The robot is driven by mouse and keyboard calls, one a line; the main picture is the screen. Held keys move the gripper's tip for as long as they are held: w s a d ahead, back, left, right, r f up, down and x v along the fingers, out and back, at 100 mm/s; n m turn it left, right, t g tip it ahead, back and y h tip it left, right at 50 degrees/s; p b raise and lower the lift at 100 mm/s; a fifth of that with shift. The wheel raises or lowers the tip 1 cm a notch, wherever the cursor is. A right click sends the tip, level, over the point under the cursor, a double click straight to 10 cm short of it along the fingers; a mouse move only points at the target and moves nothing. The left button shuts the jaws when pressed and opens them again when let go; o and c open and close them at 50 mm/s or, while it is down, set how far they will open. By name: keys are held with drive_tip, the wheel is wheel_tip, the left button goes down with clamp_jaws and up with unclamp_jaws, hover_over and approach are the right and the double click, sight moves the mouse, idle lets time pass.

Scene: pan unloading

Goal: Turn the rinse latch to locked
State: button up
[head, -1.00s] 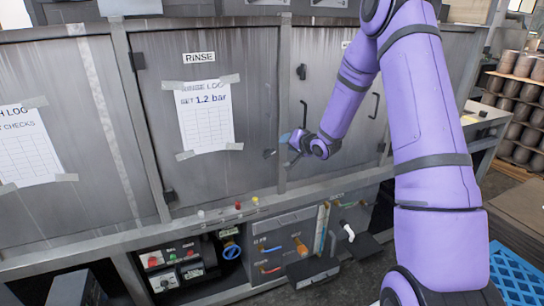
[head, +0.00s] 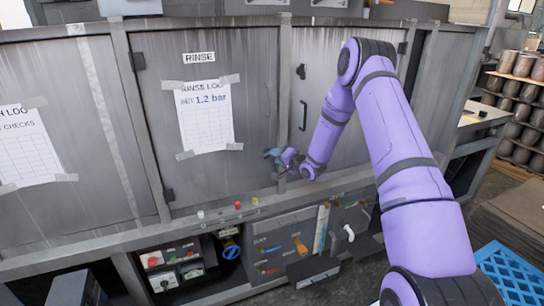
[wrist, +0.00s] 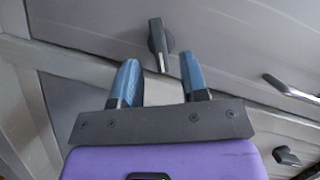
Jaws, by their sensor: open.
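The rinse door (head: 215,100) is a grey metal panel under a RINSE label in the head view. A dark latch (wrist: 157,38) shows in the wrist view, just beyond my fingertips; it appears to be the rinse latch. Its narrow lower end lies between the two fingertips in the picture; I cannot tell whether they touch. My gripper (wrist: 160,66) has blue fingers, spread open with nothing held. In the head view, my gripper (head: 274,155) is at the lower right edge of the rinse door and hides the latch there.
A bar handle (wrist: 292,90) and another dark latch (wrist: 287,156) are to the right in the wrist view. A paper log (head: 206,115) is taped on the rinse door. A ledge with small coloured knobs (head: 238,205) runs below. A blue crate (head: 510,275) stands at lower right.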

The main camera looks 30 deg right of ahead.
drive_tip(key=shift+x, duration=1.8)
clamp_jaws()
drive_tip(key=shift+n, duration=0.3)
drive_tip(key=n+g+h, duration=0.1)
drive_tip(key=n+h, duration=0.1)
drive_tip(key=n, duration=0.2)
drive_tip(key=n+g+h, duration=0.1)
drive_tip(key=n+h, duration=0.2)
drive_tip(key=n, duration=0.1)
drive_tip(key=shift+a+r, duration=0.15)
drive_tip(key=shift+a, duration=0.1)
drive_tip(key=shift+n+h, duration=0.3)
